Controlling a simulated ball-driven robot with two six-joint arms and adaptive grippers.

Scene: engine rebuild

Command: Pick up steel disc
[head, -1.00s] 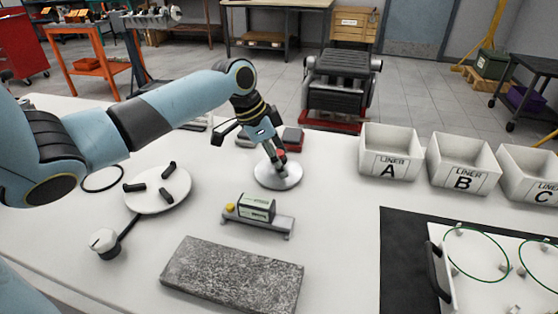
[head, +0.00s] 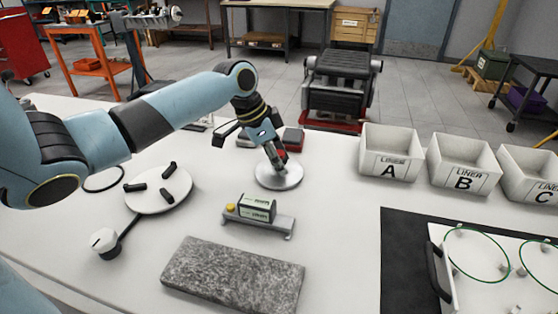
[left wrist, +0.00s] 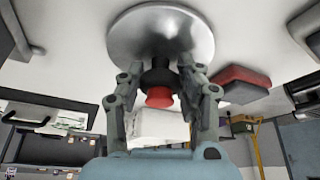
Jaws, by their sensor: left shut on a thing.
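The steel disc (head: 290,181) is a round, shiny plate on the white table in the head view, left of the bins. It fills the upper middle of the left wrist view (left wrist: 135,35), where a dark neck and a red knob (left wrist: 159,98) stand at its centre. My left gripper (head: 272,158) comes down over the disc's middle, its fingers shut on the disc's central handle. In the left wrist view the fingers (left wrist: 160,76) flank the neck on both sides. I cannot tell whether the disc still touches the table. My right gripper is not in view.
A round white plate with black pegs (head: 150,199) lies to the left. A small level-like device (head: 262,217) and a grey stone slab (head: 232,280) are in front. Bins A (head: 390,169), B (head: 463,181) and C (head: 540,191) stand to the right.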

